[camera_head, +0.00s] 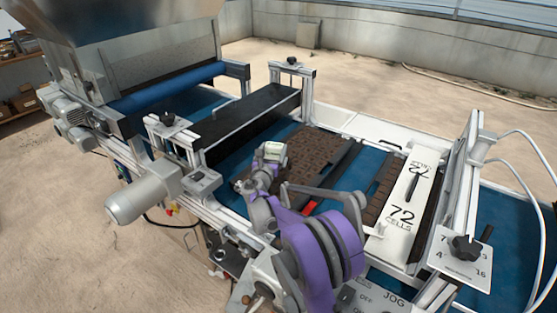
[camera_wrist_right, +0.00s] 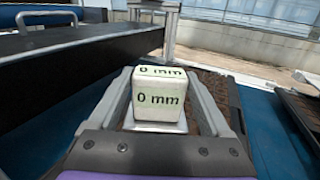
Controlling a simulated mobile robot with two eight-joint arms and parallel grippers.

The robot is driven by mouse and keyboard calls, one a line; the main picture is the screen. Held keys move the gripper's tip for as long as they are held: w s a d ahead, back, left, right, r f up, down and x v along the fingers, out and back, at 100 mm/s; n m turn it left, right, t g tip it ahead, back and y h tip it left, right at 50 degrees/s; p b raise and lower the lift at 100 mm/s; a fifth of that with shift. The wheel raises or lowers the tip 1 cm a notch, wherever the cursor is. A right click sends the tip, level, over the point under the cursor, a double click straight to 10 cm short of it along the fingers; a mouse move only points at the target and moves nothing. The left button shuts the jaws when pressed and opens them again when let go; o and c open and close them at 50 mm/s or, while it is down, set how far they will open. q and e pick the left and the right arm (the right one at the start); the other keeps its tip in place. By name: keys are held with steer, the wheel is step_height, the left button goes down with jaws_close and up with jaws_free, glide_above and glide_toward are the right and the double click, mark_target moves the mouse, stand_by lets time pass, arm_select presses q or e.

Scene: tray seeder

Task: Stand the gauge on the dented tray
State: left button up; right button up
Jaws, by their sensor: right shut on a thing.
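My right gripper (camera_head: 266,168) is shut on the gauge (camera_head: 272,151), a small whitish block. In the right wrist view the gauge (camera_wrist_right: 157,100) reads "0 mm" on its top and near faces, between the two fingers. A brown celled tray (camera_head: 316,143) lies on the blue belt beside and beyond the gripper; its edge also shows in the right wrist view (camera_wrist_right: 215,88). A second brown tray (camera_head: 380,188) lies farther right, partly hidden beside the white plate. I cannot make out a dent on either tray, nor whether the gauge touches anything. My left gripper is out of view.
A black crossbar (camera_head: 250,118) spans the belt left of the gripper. A white "72 CELLS" plate (camera_head: 403,200) and a frame with a black knob (camera_head: 466,248) stand right. A blue roller (camera_head: 165,88) and motor (camera_head: 142,194) are at left. Blue belt (camera_head: 350,205) shows between the trays.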

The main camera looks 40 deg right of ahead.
steer(key=shift+f, duration=2.4)
steer(key=shift+f, duration=0.1)
steer(key=o, duration=1.4)
steer(key=shift+c, duration=0.2)
steer(key=shift+a+r, duration=0.15)
steer(key=shift+r, duration=0.05)
steer(key=b+v, duration=0.1)
steer(key=v, duration=1)
steer(key=shift+s+a, duration=0.3)
